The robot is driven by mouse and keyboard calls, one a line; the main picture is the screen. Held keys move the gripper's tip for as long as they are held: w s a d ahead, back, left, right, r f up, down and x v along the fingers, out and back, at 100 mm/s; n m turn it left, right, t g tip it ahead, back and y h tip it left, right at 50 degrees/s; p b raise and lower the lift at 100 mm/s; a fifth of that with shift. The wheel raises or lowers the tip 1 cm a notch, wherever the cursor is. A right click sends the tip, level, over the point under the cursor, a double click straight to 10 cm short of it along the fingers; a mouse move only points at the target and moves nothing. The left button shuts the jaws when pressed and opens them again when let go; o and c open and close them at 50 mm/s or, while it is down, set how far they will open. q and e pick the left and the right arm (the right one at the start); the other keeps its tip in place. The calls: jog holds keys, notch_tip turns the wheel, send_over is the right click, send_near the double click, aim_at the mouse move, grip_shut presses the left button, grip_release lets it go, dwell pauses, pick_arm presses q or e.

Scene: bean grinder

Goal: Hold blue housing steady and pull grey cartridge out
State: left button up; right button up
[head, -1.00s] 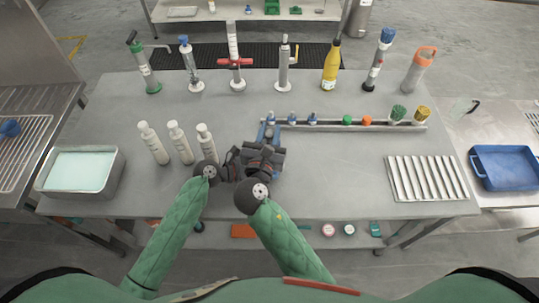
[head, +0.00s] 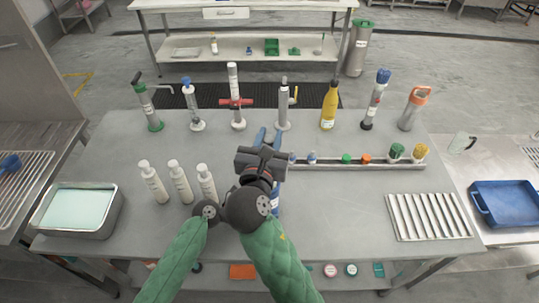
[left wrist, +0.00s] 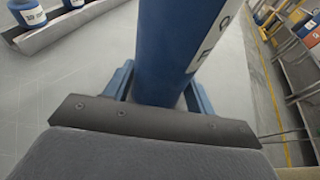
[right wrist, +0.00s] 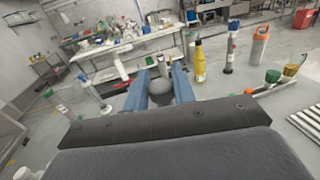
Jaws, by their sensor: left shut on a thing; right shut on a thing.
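The blue housing (head: 275,197) is mostly hidden behind my right arm in the head view. My left gripper is hidden behind the right arm in the head view. My right gripper (head: 266,138) is higher, above the housing. In the right wrist view its blue fingers are shut around a grey rounded piece (right wrist: 160,87), which looks like the grey cartridge. The join between cartridge and housing is hidden.
White bottles (head: 180,183) stand left of my grippers. A rail with small colored parts (head: 335,165) runs to the right. Tall tools and a yellow bottle (head: 329,108) line the back. A ribbed tray (head: 428,217) is at right and a metal basin (head: 78,210) at left.

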jog(key=shift+r, duration=2.3)
pick_arm(q)
jog(key=o, duration=0.8)
jog(key=shift+o, duration=0.2)
jog(key=shift+a, duration=0.15)
jog(key=v, duration=1.1)
jog(key=shift+s+a+r, duration=0.15)
jog(key=shift+s+a, duration=0.05)
jog(key=shift+a, duration=0.1)
